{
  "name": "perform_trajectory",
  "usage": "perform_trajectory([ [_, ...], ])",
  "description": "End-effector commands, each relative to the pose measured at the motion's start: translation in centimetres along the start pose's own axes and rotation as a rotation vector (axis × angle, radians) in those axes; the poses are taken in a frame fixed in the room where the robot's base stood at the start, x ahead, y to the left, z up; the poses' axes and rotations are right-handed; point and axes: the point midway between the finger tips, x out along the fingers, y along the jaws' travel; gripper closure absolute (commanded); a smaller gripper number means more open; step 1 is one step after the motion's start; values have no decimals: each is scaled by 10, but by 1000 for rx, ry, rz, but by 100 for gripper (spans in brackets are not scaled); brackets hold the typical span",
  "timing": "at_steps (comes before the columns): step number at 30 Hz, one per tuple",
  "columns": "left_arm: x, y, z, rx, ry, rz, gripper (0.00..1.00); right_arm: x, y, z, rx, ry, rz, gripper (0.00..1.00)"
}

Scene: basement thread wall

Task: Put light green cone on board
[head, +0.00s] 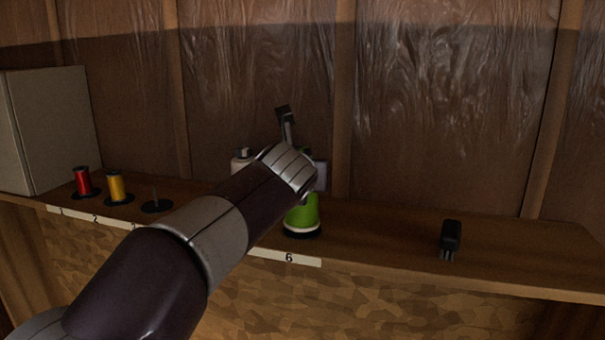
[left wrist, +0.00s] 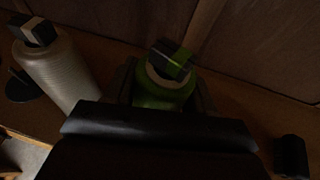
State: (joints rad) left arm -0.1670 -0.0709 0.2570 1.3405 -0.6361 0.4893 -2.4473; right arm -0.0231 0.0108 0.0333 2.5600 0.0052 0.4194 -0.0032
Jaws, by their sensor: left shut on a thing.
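The light green cone (head: 303,214) stands upright on the wooden shelf board (head: 375,245), above the label marked 6, with a pale ring and a black disc at its foot. My left gripper (left wrist: 167,92) is shut on the light green cone (left wrist: 160,98), one finger on each side in the left wrist view. A dark block with a greenish face tops the cone there. In the head view my left arm hides the cone's upper part and the fingers. I cannot tell whether the cone's foot bears fully on the disc. My right gripper is not in view.
A white cone (left wrist: 62,72) stands left of the green one, mostly hidden in the head view (head: 241,163). Red (head: 82,181) and yellow (head: 116,186) spools and an empty disc with a pin (head: 157,205) stand left. A small black object (head: 450,236) lies right, with clear shelf around it.

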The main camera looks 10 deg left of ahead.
Motion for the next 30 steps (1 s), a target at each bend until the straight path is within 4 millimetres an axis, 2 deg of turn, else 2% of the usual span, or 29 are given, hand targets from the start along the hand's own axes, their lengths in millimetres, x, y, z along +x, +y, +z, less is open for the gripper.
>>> perform_trajectory([
  [11, 2, 0, -4, 0, -1, 0, 80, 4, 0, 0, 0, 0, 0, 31],
  [12, 2, 0, -4, 0, -1, 0, 39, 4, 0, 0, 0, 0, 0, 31],
  [14, 2, 0, -4, 0, -1, 0, 19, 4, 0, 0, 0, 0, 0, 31],
  [15, 2, 0, -5, 0, -1, 0, 16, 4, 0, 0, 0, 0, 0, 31],
  [24, -1, 0, -6, 0, -1, 0, 16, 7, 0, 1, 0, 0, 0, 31],
  [26, -9, 0, -7, 0, -3, -1, 16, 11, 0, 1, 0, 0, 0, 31],
  [30, -43, 0, -10, -1, -6, -3, 16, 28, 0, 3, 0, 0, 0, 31],
])
